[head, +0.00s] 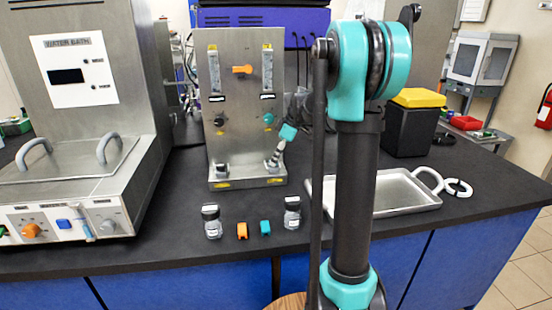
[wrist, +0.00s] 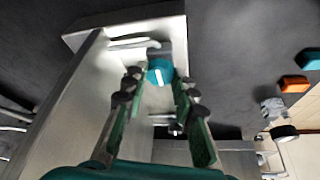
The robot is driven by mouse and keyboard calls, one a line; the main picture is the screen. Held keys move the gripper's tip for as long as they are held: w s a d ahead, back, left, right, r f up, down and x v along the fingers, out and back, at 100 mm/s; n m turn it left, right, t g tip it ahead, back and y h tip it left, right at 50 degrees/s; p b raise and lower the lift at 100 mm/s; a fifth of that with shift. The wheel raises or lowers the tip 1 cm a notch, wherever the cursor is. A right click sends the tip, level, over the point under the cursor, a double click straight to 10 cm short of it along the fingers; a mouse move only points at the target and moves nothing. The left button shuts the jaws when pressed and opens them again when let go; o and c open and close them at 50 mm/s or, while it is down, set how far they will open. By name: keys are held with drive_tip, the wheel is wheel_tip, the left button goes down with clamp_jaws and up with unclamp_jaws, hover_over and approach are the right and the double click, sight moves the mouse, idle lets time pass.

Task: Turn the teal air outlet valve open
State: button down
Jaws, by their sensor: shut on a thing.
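The teal air outlet valve (head: 268,118) is a round knob on the right side of the steel bioreactor panel (head: 240,105). In the wrist view the teal knob (wrist: 160,72) sits between my fingertips, with a white line on its face tilted slightly from upright. My gripper (wrist: 160,82) is shut on the knob, one finger on each side. In the head view my gripper (head: 279,124) comes to the knob from the right, and its fingertips are too small to make out.
A black knob (head: 218,121) and an orange knob (head: 242,69) are on the same panel. Two jars (head: 212,222) (head: 292,213), an orange block (head: 242,231) and a teal block (head: 265,228) stand in front. A metal tray (head: 400,207) lies right; the water bath (head: 75,120) stands left.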

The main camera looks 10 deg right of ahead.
idle(0.4)
drive_tip(key=c, duration=1.2)
unclamp_jaws()
drive_tip(key=v, duration=1.2)
